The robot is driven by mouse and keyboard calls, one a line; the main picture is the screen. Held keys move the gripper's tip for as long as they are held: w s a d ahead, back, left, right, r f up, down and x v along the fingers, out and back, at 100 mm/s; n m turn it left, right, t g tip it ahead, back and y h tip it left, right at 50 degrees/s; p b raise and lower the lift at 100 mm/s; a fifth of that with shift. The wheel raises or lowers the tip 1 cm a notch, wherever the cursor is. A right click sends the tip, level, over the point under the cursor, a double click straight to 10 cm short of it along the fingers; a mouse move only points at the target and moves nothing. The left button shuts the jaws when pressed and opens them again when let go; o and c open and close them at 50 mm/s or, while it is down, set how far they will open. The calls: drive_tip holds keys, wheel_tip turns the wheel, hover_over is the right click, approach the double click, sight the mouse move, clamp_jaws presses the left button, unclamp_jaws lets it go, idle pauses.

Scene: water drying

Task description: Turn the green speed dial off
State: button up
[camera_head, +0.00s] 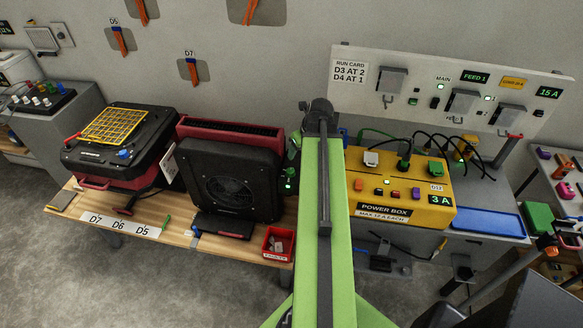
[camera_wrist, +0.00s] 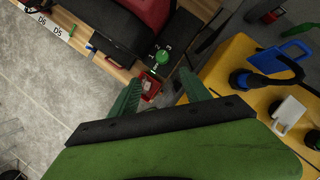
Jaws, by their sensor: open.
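The green speed dial (camera_wrist: 161,57) shows in the wrist view on a dark panel, with white digits beside it. The panel is at the end of the black and red blower (camera_wrist: 122,25). In the head view the black blower (camera_head: 230,185) stands on the wooden bench, left of my arm. My gripper (camera_wrist: 160,77) is open, its two green fingers spread and nothing between them. The dial lies ahead of the fingertips, roughly between them in the picture, apart from both. My arm hides some of the area right of the blower in the head view.
A yellow power box (camera_head: 405,205) with plugs and cables stands right of my arm; it shows close on the right in the wrist view (camera_wrist: 205,72). A red bin (camera_head: 279,243) sits at the bench's front edge. A blue tray (camera_head: 487,222) lies farther right.

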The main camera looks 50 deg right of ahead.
sight(290, 170)
drive_tip(key=b+x, duration=1.6)
drive_tip(key=x, duration=0.1)
drive_tip(key=shift+w+d+f, duration=0.1)
drive_tip(key=shift+d+f, duration=0.1)
drive_tip(key=shift+d, duration=0.05)
drive_tip(key=shift+r, duration=0.1)
